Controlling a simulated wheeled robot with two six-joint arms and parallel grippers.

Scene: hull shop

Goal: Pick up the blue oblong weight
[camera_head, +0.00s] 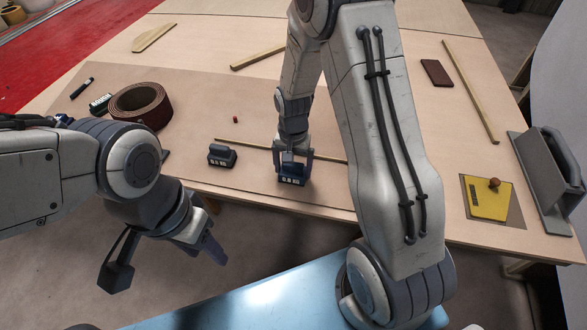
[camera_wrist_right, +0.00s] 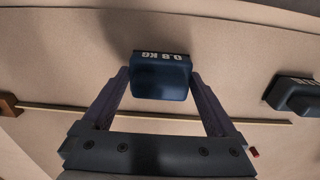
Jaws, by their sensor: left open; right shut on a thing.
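The blue oblong weight (camera_head: 291,180) is at the front part of the wooden table, with white lettering on its side. In the right wrist view the weight (camera_wrist_right: 161,80) sits between my fingers and its label reads 0.8 KG. My right gripper (camera_head: 293,163) reaches down from above and is shut on it. I cannot tell whether the weight touches the table. My left gripper (camera_head: 167,262) is open and empty, in front of the table's front edge at the lower left.
A dark weight (camera_head: 221,155) stands just left of the blue one. A thin wooden strip (camera_head: 250,144) lies behind both. A brown coiled strap (camera_head: 140,104) is at the left. A yellow plate with a knob (camera_head: 489,205) and a grey handled tool (camera_head: 545,180) are at the right.

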